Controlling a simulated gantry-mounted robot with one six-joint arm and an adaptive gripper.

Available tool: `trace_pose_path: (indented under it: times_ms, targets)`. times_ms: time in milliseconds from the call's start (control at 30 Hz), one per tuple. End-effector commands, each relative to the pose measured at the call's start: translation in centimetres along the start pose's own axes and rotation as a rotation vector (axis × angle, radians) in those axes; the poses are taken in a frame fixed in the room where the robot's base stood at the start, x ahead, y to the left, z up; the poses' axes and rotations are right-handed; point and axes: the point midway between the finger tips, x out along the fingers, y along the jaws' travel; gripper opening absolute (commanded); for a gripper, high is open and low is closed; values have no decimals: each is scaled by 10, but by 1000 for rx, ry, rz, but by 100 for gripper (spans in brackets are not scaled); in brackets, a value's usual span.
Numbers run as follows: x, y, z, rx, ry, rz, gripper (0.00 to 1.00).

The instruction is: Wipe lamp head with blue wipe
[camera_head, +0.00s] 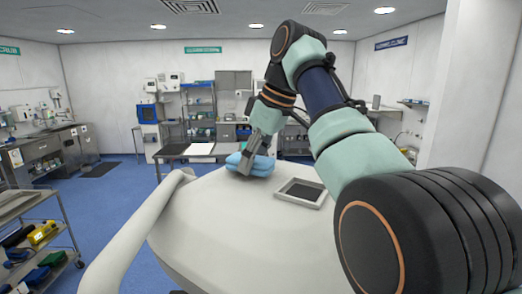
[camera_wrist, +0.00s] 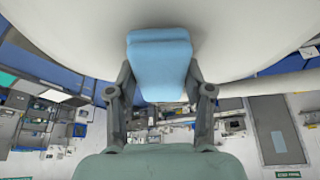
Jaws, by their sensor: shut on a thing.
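The lamp head (camera_head: 225,225) is a large, smooth white body with a rounded edge, filling the lower middle of the head view. Its pale curved surface (camera_wrist: 80,30) also fills the top of the wrist view. The blue wipe (camera_head: 262,165) is a folded light-blue pad at the far edge of the lamp head. My gripper (camera_head: 247,160) comes down onto it from above. In the wrist view the wipe (camera_wrist: 160,60) sits between both fingers, which are shut on it. It overlaps the white surface in both views; I cannot tell whether they touch.
A shallow grey tray (camera_head: 303,193) with a dark inside lies on the white surface, right of the wipe. A thick white bar (camera_head: 130,235) runs along the left side. A trolley (camera_head: 40,235) with coloured items stands at far left. Shelves and benches line the back wall.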

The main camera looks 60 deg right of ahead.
Motion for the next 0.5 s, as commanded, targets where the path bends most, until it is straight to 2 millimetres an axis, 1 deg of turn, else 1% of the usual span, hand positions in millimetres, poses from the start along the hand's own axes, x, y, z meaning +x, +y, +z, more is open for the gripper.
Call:
trace_pose_path:
  times_ms: [33, 133, 333, 433, 500]
  targets:
    - [-4, 0, -7, -1, -1, -1, 23]
    - [1, 1, -14, -1, -1, -1, 23]
    - [7, 2, -17, 0, 0, 1, 23]
    - [7, 2, -18, 0, 0, 0, 23]
    - [6, 2, -23, 0, -1, -1, 23]
